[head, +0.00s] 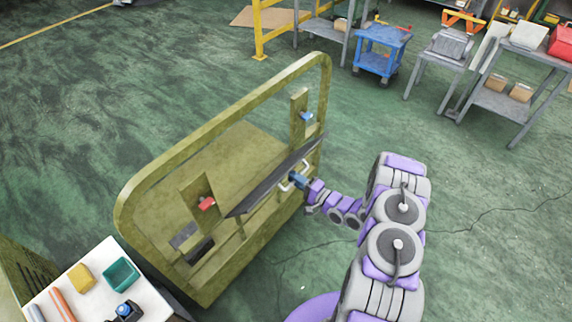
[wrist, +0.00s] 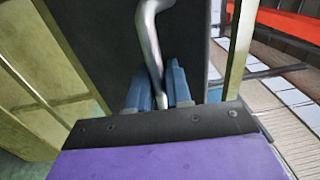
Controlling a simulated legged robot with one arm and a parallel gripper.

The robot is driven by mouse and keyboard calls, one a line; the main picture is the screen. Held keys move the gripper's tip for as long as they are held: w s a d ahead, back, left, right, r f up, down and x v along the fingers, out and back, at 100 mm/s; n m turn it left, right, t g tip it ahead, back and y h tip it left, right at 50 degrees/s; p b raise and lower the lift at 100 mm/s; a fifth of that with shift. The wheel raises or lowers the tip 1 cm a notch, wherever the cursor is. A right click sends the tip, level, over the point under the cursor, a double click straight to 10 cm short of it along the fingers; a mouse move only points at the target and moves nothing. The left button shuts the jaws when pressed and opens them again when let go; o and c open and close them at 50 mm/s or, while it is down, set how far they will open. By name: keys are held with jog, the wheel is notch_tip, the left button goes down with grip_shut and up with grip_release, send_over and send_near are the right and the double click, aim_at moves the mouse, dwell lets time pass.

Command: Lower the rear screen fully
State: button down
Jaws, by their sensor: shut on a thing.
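The rear screen (head: 262,190) is a dark panel set across the olive chassis frame (head: 140,190). It is seen nearly edge-on and looks tilted in the head view. A bent silver handle (wrist: 150,40) stands out from its dark face in the wrist view. My gripper (head: 293,180) is at the handle, on the right side of the screen. In the wrist view its blue fingers (wrist: 158,92) are shut on the handle, one on each side. A red catch (head: 206,203) and a blue catch (head: 306,116) sit on two olive posts. The screen's hinge line is not clear.
A white table (head: 85,300) with a teal bin (head: 121,273) and small parts stands at the lower left. A blue cart (head: 378,55) and grey benches (head: 505,100) are at the back right. Green floor is clear right of the frame.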

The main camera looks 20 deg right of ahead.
jog(key=s+d+f+t+y+b, duration=0.1)
jog(key=s+d+f+b, duration=0.1)
jog(key=f+b, duration=0.3)
jog(key=s+d+f+t+b, duration=0.1)
jog(key=s+f+b, duration=0.3)
jog(key=f, duration=0.8)
jog(key=shift+d+f+y+b, duration=0.4)
jog(key=shift+d+b, duration=0.2)
jog(key=shift+d, duration=0.2)
jog(key=shift+s, duration=0.1)
jog(key=c, duration=1.2)
grip_release()
jog(key=shift+o, duration=0.2)
jog(key=b+v, duration=0.2)
jog(key=v, duration=0.5)
jog(key=shift+s+d+f, duration=0.15)
jog(key=shift+f, duration=0.1)
